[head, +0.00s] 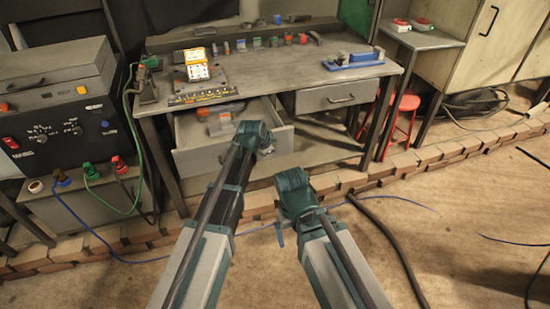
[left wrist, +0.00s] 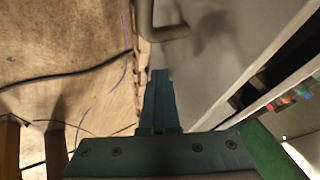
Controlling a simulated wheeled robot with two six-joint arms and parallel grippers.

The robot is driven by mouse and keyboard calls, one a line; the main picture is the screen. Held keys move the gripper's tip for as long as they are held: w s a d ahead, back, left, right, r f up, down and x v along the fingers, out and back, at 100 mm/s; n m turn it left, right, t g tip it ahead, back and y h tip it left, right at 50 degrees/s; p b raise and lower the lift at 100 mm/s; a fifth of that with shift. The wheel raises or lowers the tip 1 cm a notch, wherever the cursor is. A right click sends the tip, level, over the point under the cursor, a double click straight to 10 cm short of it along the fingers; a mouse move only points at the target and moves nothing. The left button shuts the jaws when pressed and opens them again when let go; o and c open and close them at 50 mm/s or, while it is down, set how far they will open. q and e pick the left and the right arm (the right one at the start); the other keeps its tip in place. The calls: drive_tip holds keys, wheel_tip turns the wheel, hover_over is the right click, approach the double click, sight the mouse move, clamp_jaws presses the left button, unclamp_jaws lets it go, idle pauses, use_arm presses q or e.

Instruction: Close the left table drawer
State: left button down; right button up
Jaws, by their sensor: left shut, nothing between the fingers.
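The left table drawer (head: 198,160) is pulled out from under the grey worktable (head: 290,88); its inside shows, with a few items in it. My left gripper (head: 267,148) is at the right part of the drawer front, and my left arm hides some of that front. In the left wrist view my left gripper's fingers (left wrist: 159,85) are shut and empty, just short of a grey bar handle (left wrist: 165,33) on a grey panel (left wrist: 215,60). I cannot tell whether they touch the panel. My right gripper (head: 280,235) is apart from the table, low at centre; its fingers are too small to read.
The right table drawer (head: 338,96) is shut. Small parts and a blue tool (head: 353,59) lie on the tabletop. A red stool (head: 402,115) stands at right, and a control cabinet (head: 62,120) at left. A low brick edging (head: 340,182) and cables cross the floor.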

use_arm(q)
drive_tip(key=w+a, duration=0.2)
drive_tip(key=w, duration=0.5)
drive_tip(key=w+a, duration=0.2)
drive_tip(key=w, duration=0.5)
drive_tip(key=w+a, duration=0.3)
drive_tip(key=w, duration=0.4)
drive_tip(key=shift+w, duration=0.25)
drive_tip(key=shift+w+a, duration=0.1)
drive_tip(key=shift+w, duration=0.35)
drive_tip(key=shift+s+d, duration=0.2)
drive_tip(key=shift+s, duration=0.4)
drive_tip(key=s, duration=0.2)
drive_tip(key=s+d+r+p, duration=0.1)
drive_tip(key=s, duration=0.1)
drive_tip(key=p+v, duration=0.7)
drive_tip(key=v, duration=0.1)
drive_tip(key=shift+s+a+r, duration=0.2)
drive_tip(key=shift+s+r, duration=0.05)
use_arm(e)
wheel_tip(320, 180, up, 8)
drive_tip(key=shift+a, duration=0.4)
drive_tip(key=shift+s, duration=0.1)
